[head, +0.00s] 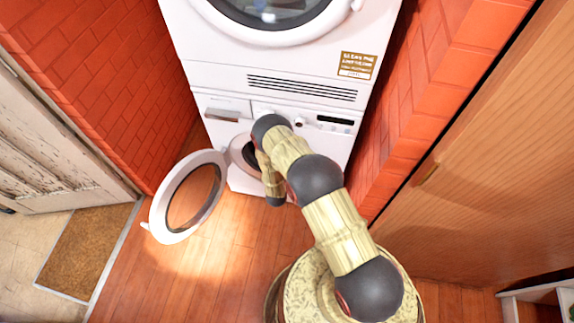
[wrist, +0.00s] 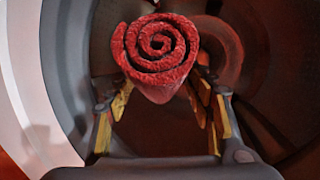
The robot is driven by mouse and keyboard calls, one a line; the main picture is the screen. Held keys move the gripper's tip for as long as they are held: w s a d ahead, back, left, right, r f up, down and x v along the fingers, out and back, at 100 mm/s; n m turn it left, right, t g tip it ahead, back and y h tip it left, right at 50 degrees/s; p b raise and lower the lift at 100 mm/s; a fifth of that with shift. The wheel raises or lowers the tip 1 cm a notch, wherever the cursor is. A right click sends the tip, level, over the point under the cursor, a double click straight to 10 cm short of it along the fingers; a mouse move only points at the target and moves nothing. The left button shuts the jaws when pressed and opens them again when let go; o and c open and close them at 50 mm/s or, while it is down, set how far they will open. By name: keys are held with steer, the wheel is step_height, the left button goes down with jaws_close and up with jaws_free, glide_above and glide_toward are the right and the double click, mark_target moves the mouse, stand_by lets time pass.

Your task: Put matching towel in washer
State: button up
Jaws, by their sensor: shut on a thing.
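A red rolled-up towel (wrist: 155,52) shows its spiral end in the wrist view. My gripper (wrist: 160,92) is shut on it, with yellow-padded fingers on either side of its lower part. The towel is in front of the dark drum (wrist: 245,50) of the washer, within the round opening as seen from the wrist. In the head view the washer (head: 240,182) is the lower white machine, and its round door (head: 160,215) stands open to the left. My arm covers part of the opening there, and the gripper and towel are hidden.
A second white machine (head: 215,60) is stacked above the washer. Red brick walls (head: 100,85) flank both machines closely. A wooden cabinet (head: 490,190) stands at the right. A brown mat (head: 90,250) lies at the left. The wooden floor (head: 225,270) before the washer is clear.

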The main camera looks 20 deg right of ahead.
steer(key=w+d, duration=0.1)
steer(key=w, duration=0.1)
steer(key=w+d+b, duration=0.1)
steer(key=w+d, duration=0.1)
steer(key=w+d+b, duration=0.1)
steer(key=w, duration=0.1)
steer(key=shift+w+d+f, duration=0.1)
steer(key=shift+w+d, duration=0.2)
steer(key=shift+w, duration=0.1)
steer(key=shift+w+d+f, duration=0.3)
steer(key=shift+w+f, duration=0.2)
steer(key=shift+f, duration=0.15)
steer(key=shift+w+d+f, duration=0.35)
steer(key=shift+w+f, duration=0.1)
steer(key=shift+f, duration=0.15)
steer(key=shift+w+d+f, duration=0.3)
steer(key=shift+w+f, duration=0.2)
steer(key=shift+f, duration=0.15)
steer(key=o, duration=1.3)
steer(key=shift+s, duration=0.1)
steer(key=v, duration=1.1)
steer(key=shift+s+a+r, duration=0.1)
steer(key=shift+s+a, duration=0.15)
steer(key=shift+s, duration=0.05)
